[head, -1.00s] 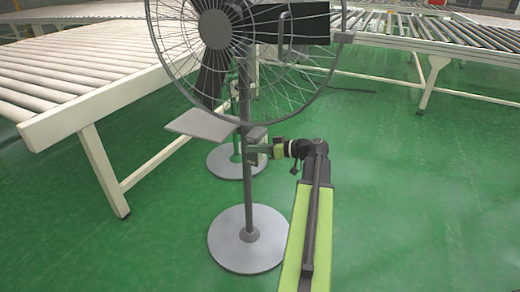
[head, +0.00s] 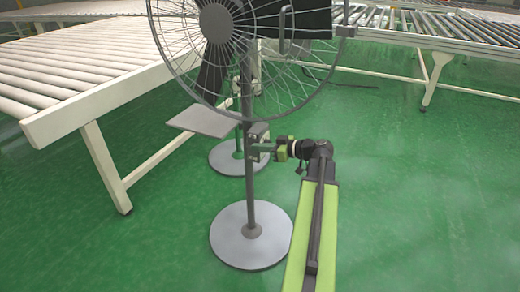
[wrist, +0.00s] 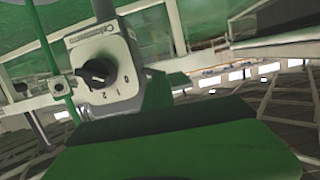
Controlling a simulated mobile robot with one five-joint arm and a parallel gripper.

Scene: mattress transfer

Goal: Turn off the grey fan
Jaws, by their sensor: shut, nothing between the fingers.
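The grey fan (head: 250,190) stands upright on a round grey base, with its wire cage at the top of the head view. A grey control box (head: 259,133) sits on its pole. In the wrist view the box (wrist: 103,62) faces me, with a black rotary knob (wrist: 97,72) and the marks 0, 1 and 2. I cannot tell clearly which mark the knob points at. My gripper (head: 263,148) is shut and empty, close in front of the box. Its green fingers (wrist: 185,140) fill the lower wrist view, below and right of the knob, apart from it in the picture.
A second stand (head: 238,158) with a round base is close behind the fan. A flat grey plate (head: 200,121) is left of the pole. Roller conveyors (head: 85,75) run left and back right (head: 450,28). The green floor is clear at right.

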